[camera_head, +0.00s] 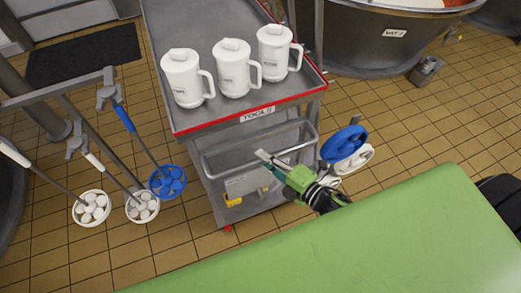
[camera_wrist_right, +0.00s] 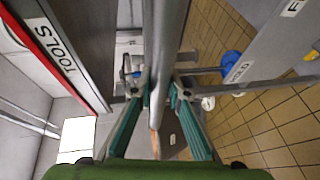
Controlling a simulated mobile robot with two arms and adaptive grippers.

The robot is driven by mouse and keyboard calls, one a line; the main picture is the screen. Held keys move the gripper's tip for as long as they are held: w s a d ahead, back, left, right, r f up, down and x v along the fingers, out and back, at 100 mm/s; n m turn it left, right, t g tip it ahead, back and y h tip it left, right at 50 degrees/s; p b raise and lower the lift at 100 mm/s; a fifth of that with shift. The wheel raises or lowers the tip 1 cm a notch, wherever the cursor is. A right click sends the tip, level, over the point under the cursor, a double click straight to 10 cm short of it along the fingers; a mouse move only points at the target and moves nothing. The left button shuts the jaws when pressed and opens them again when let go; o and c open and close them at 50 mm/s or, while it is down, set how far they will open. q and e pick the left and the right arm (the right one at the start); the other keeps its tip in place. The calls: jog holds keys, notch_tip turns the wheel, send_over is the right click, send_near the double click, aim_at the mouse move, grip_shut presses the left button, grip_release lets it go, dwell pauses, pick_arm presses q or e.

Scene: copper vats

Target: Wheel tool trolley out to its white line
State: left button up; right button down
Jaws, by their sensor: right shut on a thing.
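The tool trolley (camera_head: 290,100) stands in the middle of the head view, a grey cart with a red-edged top and a TOOLS label. Three white lidded jugs (camera_head: 235,72) stand upright in a row on its top. A grey metal push bar (camera_head: 308,141) sticks out from its near end, below the label. My right gripper (camera_head: 264,157) is at this bar. In the right wrist view its fingers (camera_wrist_right: 158,90) are shut around the bar (camera_wrist_right: 166,45). My left gripper is not in view. No white line shows in either view.
Blue and white round-headed tools (camera_head: 167,182) hang from a rail (camera_head: 55,90) at the left, close to the trolley. A vat (camera_head: 375,40) labelled VAT 2 stands at the upper right. A dark mat (camera_head: 85,52) lies at the upper left.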

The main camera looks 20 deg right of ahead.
jog(key=s, duration=1.3)
jog(key=shift+d, duration=0.25)
jog(key=c, duration=1.9)
grip_release()
jog(key=v, duration=1.2)
